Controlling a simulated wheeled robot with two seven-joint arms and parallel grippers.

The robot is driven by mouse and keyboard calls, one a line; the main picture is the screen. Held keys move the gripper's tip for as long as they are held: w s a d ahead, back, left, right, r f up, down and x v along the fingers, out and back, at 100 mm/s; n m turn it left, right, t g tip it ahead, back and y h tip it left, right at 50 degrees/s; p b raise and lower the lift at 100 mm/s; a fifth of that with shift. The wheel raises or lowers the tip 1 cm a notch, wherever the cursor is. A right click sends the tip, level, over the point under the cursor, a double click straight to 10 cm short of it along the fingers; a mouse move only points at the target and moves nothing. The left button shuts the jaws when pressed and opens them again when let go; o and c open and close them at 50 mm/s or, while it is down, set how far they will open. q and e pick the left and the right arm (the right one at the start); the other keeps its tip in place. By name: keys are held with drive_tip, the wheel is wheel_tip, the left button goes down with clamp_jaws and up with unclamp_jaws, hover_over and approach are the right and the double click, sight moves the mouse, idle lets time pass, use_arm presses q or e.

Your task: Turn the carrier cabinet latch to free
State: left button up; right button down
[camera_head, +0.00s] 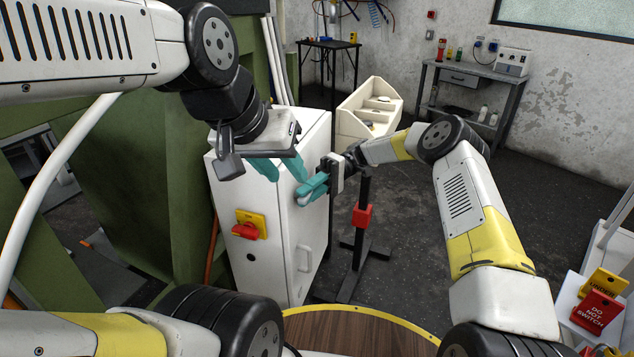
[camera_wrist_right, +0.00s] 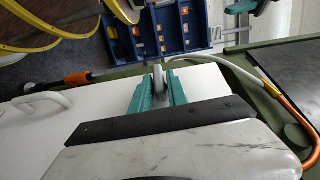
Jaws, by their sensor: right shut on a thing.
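The white carrier cabinet (camera_head: 280,235) stands left of centre in the head view. It has a red rotary switch (camera_head: 246,231) on a yellow plate and a grey bar handle (camera_head: 303,258) on its right face. My right gripper (camera_head: 308,190) is at the upper part of that right face. In the right wrist view its teal fingers (camera_wrist_right: 158,88) are closed on a small grey latch lever (camera_wrist_right: 158,76) standing off the white surface. My left gripper (camera_head: 286,178) hangs in front of the cabinet top, fingers apart and empty.
A black stand with a red clamp (camera_head: 362,216) is right of the cabinet. Behind are a cream bin (camera_head: 368,108) and a workbench (camera_head: 470,80). Red and yellow tags (camera_head: 597,309) lie at right. The wrist view shows a blue compartment box (camera_wrist_right: 180,28).

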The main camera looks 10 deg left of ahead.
drive_tip(key=shift+f+g+y, duration=0.1)
drive_tip(key=shift+g+y, duration=0.2)
drive_tip(key=shift+y, duration=0.1)
drive_tip(key=c, duration=1.4)
unclamp_jaws()
drive_tip(key=shift+c, duration=0.2)
drive_tip(key=shift+r, duration=0.25)
drive_tip(key=shift+o, duration=0.6)
wheel_tip(320, 180, up, 3)
drive_tip(key=shift+s+d+r, duration=0.1)
drive_tip(key=shift+s+r, duration=0.05)
drive_tip(key=shift+r, duration=0.05)
drive_tip(key=s+d, duration=0.1)
drive_tip(key=s, duration=0.4)
drive_tip(key=s+d, duration=0.2)
drive_tip(key=s, duration=0.3)
drive_tip(key=s+d+r, duration=0.1)
drive_tip(key=s, duration=0.4)
drive_tip(key=shift+d+r, duration=0.1)
drive_tip(key=shift+d, duration=0.05)
drive_tip(key=shift+c, duration=0.6)
